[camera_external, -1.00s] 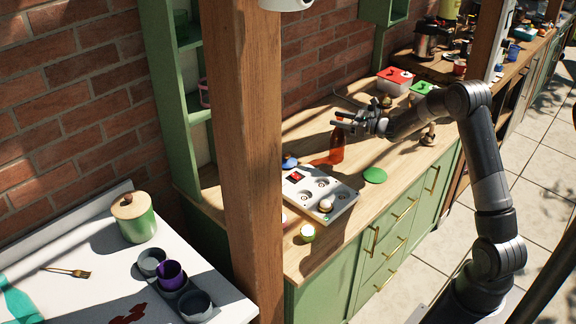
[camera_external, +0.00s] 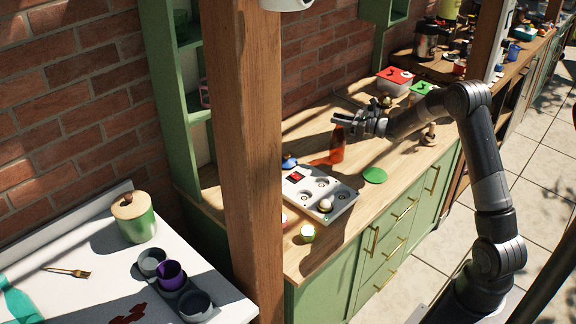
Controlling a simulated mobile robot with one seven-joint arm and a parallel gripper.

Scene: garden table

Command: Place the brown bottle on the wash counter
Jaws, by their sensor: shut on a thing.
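The brown bottle (camera_external: 337,146) looks reddish-brown and is upright at the wooden counter (camera_external: 285,262), behind the white tray. My gripper (camera_external: 344,121) is around the top of the bottle and shut on it. The arm reaches in from the right. The bottle's neck is mostly hidden by the fingers. I cannot tell whether its base touches the counter. No surface in view is clearly marked as the wash counter; a white counter (camera_external: 70,245) stands at the lower left.
A white tray with round wells (camera_external: 339,203) and a green disc (camera_external: 374,175) lie near the bottle. A wooden post (camera_external: 249,150) stands between the counters. The white counter holds a green jar (camera_external: 134,218), a purple cup (camera_external: 170,274) and grey cups. Red and green boxes (camera_external: 394,80) stand behind.

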